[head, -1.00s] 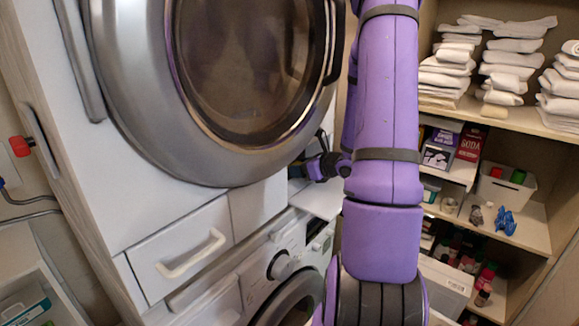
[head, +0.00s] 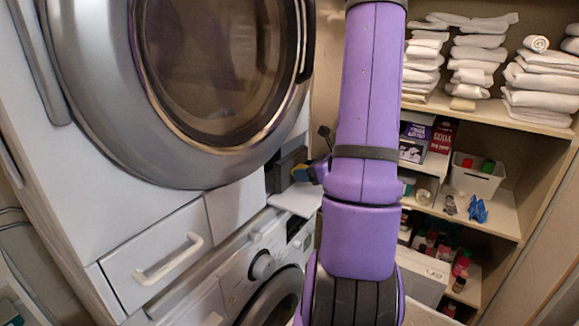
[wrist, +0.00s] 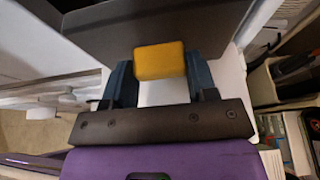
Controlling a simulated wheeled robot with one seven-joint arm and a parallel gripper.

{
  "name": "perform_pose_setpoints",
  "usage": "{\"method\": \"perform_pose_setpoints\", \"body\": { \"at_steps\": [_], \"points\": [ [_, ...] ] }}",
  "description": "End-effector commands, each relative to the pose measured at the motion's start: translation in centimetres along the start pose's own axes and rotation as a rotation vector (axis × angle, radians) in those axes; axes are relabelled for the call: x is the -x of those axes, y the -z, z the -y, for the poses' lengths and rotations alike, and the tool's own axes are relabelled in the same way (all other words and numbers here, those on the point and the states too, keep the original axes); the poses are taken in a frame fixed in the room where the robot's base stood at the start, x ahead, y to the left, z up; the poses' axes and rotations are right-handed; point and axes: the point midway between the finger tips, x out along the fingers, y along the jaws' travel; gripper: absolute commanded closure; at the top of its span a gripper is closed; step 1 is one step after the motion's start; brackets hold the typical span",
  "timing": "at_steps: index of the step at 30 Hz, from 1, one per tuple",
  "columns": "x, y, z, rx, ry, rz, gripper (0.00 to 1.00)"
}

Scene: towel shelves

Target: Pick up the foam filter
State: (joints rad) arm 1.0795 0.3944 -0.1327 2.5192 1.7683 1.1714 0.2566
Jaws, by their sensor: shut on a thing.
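The foam filter appears as a dark grey slab (wrist: 125,30) with a yellow block (wrist: 160,61) at its near edge; the block looks like its handle. My gripper (wrist: 160,75) has its two blue fingers on either side of the yellow block and is shut on it. In the head view the grey slab (head: 289,164) shows beside the lower right of the dryer, with my gripper (head: 306,172) at its right end. A dark opening lies in the dryer front just left of the slab. My arm hides part of the area to the right.
The dryer (head: 172,168) with its round door stands above a washer (head: 262,265) at left. A white ledge (head: 298,200) lies below the slab. Shelves at right hold folded towels (head: 470,62), boxes and a white bin (head: 475,178).

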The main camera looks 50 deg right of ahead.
Motion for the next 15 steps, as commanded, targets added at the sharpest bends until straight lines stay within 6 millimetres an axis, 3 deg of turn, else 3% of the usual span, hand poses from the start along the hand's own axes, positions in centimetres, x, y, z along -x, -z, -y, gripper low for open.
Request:
{"method": "perform_pose_setpoints", "body": {
  "at_steps": [15],
  "points": [
    [9.6,4.0,0.1,-0.001,0.003,0.0,0.71]
  ]
}}
